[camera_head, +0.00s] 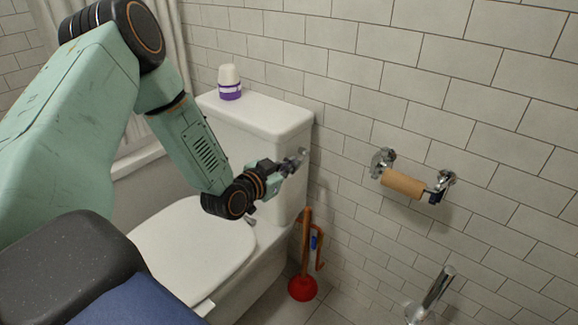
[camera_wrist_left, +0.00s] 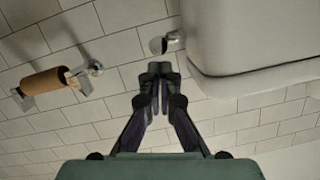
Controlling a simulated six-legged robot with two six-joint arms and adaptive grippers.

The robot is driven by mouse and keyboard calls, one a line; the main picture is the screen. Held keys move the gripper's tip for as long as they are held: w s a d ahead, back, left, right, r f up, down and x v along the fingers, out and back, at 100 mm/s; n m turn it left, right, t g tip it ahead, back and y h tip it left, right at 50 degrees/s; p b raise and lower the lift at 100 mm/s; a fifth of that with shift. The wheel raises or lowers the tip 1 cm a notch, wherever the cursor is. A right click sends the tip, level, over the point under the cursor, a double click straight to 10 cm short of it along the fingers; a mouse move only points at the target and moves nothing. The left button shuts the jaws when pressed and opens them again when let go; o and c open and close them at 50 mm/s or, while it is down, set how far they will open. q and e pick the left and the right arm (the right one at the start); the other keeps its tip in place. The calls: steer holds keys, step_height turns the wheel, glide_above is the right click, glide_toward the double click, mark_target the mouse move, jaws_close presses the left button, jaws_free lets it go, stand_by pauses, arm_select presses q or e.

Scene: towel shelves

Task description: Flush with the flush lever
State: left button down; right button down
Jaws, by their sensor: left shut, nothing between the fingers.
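The white toilet (camera_head: 200,245) stands against the tiled wall, its lid down. The chrome flush lever (camera_wrist_left: 167,43) sticks out from the side of the white tank (camera_wrist_left: 250,45) in the left wrist view. In the head view, it is hard to tell apart from the fingers at the tank's right front edge. My left gripper (camera_head: 294,162) is there, shut and empty. In the left wrist view its fingertips (camera_wrist_left: 158,70) are closed together just below the lever in the picture. I cannot tell whether they touch it. My right gripper is not in view.
An empty cardboard roll (camera_head: 403,183) sits on a chrome wall holder right of the tank. A red plunger (camera_head: 303,287) stands on the floor beside the toilet. A white and purple air freshener (camera_head: 229,82) stands on the tank top. A chrome handle (camera_head: 438,288) rises at lower right.

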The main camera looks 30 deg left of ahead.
mark_target(290, 175)
arm_select(q)
steer(key=shift+f, duration=0.35)
steer(key=shift+f, duration=0.15)
steer(key=shift+s+f+b, duration=0.2)
steer(key=shift+f+b, duration=0.1)
steer(key=shift+f, duration=0.8)
step_height(290, 175, down, 4)
steer(key=shift+w+r+b, duration=0.15)
steer(key=shift+r+b, duration=0.1)
steer(key=shift+b, duration=0.3)
steer(key=shift+d+f, duration=0.1)
steer(key=shift+f, duration=0.05)
